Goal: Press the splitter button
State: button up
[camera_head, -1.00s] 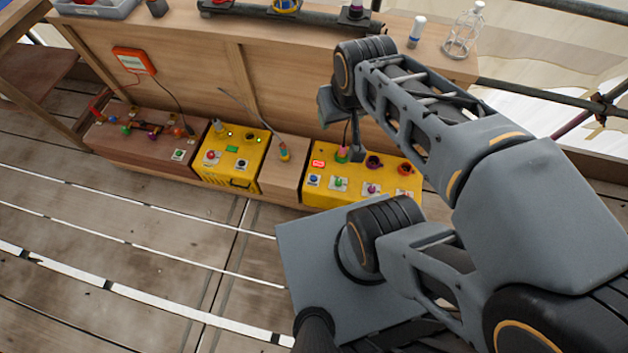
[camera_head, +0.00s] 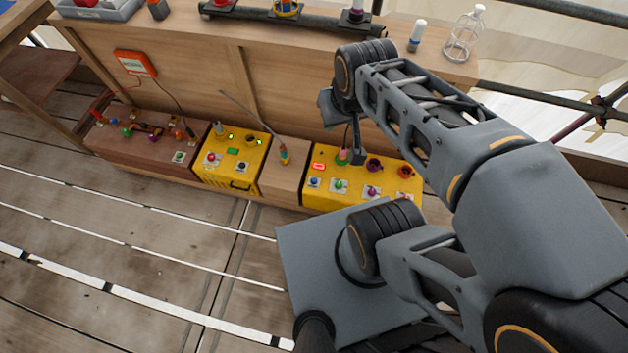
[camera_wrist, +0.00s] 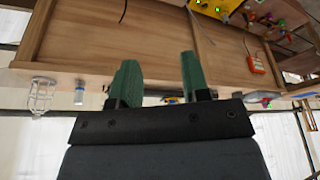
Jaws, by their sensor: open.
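Two yellow control boxes stand low against the wooden panel. The right yellow box (camera_head: 330,198) carries a lit red display (camera_head: 318,166), a blue button (camera_head: 315,182), a green button (camera_head: 339,185), a red button (camera_head: 371,191) and round sockets behind them. The left yellow box (camera_head: 225,174) has a red button (camera_head: 211,158), a dark button (camera_head: 241,165) and green lights. I cannot read which button is the splitter button. My gripper (camera_wrist: 158,65) shows green fingers, spread and empty in the wrist view, apart from the boxes. In the head view my arm largely hides it and part of the right box.
A brown box (camera_head: 145,153) with coloured knobs stands at the left. An orange-framed device (camera_head: 135,63) hangs on the panel. The plank floor in front is clear.

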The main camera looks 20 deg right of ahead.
grip_shut()
dwell(1.4)
